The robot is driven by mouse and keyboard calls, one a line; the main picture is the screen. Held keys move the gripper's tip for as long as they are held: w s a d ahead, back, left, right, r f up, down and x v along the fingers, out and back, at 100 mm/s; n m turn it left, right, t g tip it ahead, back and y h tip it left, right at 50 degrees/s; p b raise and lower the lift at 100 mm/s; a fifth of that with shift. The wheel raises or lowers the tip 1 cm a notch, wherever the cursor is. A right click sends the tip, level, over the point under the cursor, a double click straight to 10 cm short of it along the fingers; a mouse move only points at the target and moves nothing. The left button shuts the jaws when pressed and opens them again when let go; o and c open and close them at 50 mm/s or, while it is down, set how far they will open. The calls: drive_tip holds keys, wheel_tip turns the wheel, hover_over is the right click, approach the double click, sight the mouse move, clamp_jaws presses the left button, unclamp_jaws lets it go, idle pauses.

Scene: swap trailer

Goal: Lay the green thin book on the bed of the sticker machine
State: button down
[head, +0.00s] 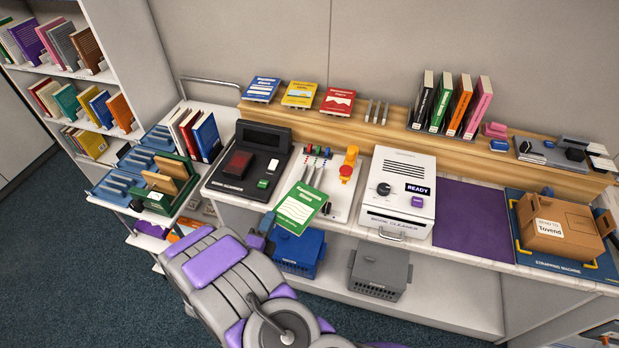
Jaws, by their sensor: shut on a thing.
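The green thin book (300,207), with white label panels, is at the front of the white sticker machine (345,203). My gripper (270,224) is at the book's left edge and shut on it; its fingertips are mostly hidden. The book covers the machine's lower left part, and its near end reaches past the counter's front edge. I cannot tell whether the book touches the bed. The machine has small coloured knobs, grey prongs and a yellow lever with a red knob.
A black book scanner (252,160) stands left of the machine, a white book cleaner (400,190) right. Farther right are a purple mat (472,218) and a strapping machine with a cardboard box (560,222). Blue and grey crates (380,273) sit below. A book cart (165,185) stands left.

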drive_tip(key=x, duration=0.5)
drive_tip(key=a+f+b+x, duration=0.1)
drive_tip(key=x, duration=0.8)
drive_tip(key=shift+w+a+f, duration=0.25)
drive_tip(key=shift+w+f, duration=0.15)
drive_tip(key=shift+w, duration=0.3)
drive_tip(key=shift+w+a+f+b, duration=0.15)
drive_tip(key=shift+w+a+b, duration=0.1)
drive_tip(key=shift+w+b, duration=0.1)
drive_tip(key=f, duration=0.3)
drive_tip(key=shift+d+f+b, duration=0.15)
drive_tip(key=shift+d+b, duration=0.15)
drive_tip(key=shift+b, duration=0.1)
drive_tip(key=c, duration=1.4)
unclamp_jaws()
drive_tip(key=shift+a, duration=0.15)
drive_tip(key=shift+o, duration=1.2)
